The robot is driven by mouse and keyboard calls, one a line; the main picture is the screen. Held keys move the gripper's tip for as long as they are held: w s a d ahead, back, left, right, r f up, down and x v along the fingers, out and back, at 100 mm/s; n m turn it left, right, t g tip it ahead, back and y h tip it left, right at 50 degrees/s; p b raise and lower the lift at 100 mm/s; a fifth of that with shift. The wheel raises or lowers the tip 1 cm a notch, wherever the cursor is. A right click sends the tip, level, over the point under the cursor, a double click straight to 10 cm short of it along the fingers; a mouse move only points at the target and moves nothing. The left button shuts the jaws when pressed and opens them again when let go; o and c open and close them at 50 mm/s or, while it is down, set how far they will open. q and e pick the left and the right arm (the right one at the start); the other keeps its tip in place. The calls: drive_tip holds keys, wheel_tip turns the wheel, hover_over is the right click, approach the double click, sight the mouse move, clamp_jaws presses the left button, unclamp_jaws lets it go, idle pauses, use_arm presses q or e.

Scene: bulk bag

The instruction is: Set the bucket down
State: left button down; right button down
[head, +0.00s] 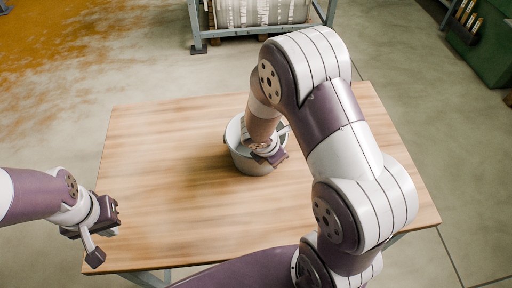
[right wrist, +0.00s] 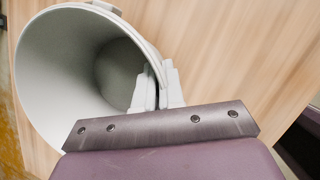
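A light grey bucket (head: 246,158) is over the middle of the wooden table (head: 165,150), its open mouth facing up. From this angle I cannot tell whether its base touches the tabletop. My right gripper (right wrist: 157,88) is shut on the bucket's rim, one finger inside the wall and one outside. The bucket's hollow inside (right wrist: 70,75) looks empty in the right wrist view.
The tabletop around the bucket is bare, with free room on the left and front. A metal rack (head: 198,30) with a pale ribbed load (head: 262,12) stands behind the table. A green cabinet (head: 485,50) is at the far right.

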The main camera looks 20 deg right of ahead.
drive_tip(key=shift+r, duration=0.15)
drive_tip(key=shift+w+r, duration=0.1)
drive_tip(key=shift+r, duration=0.2)
drive_tip(key=s+d+r+p, duration=0.2)
drive_tip(key=s+d+r, duration=0.3)
drive_tip(key=s+r, duration=0.5)
drive_tip(key=shift+s+d+p, duration=0.2)
drive_tip(key=shift+s+p, duration=0.1)
drive_tip(key=shift+p, duration=0.05)
